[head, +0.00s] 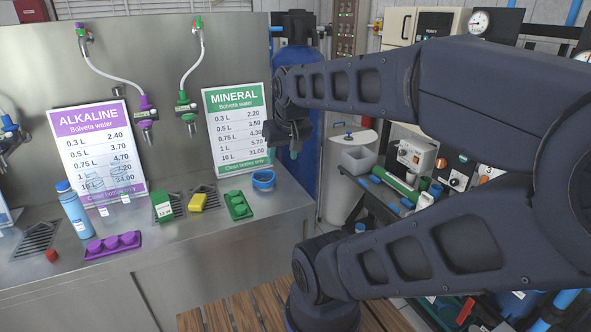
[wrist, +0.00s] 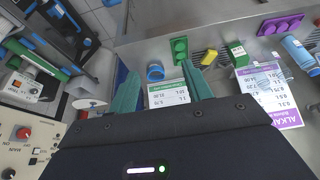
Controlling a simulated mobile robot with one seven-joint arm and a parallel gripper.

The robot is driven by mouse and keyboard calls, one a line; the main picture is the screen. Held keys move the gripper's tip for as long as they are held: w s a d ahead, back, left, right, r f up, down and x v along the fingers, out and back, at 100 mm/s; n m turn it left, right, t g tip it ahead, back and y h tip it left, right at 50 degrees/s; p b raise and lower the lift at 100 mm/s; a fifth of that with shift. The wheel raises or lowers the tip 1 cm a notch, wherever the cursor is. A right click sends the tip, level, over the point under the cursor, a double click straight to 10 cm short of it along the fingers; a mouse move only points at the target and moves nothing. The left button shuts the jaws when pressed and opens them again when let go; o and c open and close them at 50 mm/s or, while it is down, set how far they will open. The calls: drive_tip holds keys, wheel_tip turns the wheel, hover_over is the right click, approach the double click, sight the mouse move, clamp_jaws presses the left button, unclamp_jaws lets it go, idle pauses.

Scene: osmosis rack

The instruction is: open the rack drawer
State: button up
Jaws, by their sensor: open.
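The rack (head: 385,195) stands right of the counter in the head view, with equipment on its dark shelf and my arm across much of it. It also shows at the left of the wrist view (wrist: 62,38). I cannot make out a drawer front or handle for certain in either view. My gripper (head: 294,148) hangs above the right end of the counter, apart from the rack. In the wrist view my gripper (wrist: 160,68) has its two teal fingers spread, with nothing held between them.
The mineral sign (head: 238,125) stands behind. A blue tank (head: 298,75) stands beyond the counter's right end.

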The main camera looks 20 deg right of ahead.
drive_tip(key=c, duration=0.3)
drive_tip(key=w+d+f+g+h, duration=0.1)
drive_tip(key=w+d+f, duration=0.2)
drive_tip(key=w+d, duration=1)
drive_tip(key=w+d+f+g, duration=0.1)
drive_tip(key=w+d+f, duration=0.85)
drive_tip(key=d, duration=0.35)
drive_tip(key=g+h, duration=0.1)
drive_tip(key=g, duration=0.2)
hover_over(375, 215)
drive_tip(key=a, duration=0.2)
wheel_tip(375, 215, down, 30)
drive_tip(key=f, duration=0.3)
drive_tip(key=d+f, duration=0.1)
drive_tip(key=f, duration=0.3)
drive_tip(key=d+f, duration=0.1)
drive_tip(key=f, duration=0.2)
drive_tip(key=shift+f, duration=0.15)
drive_tip(key=shift+c, duration=0.2)
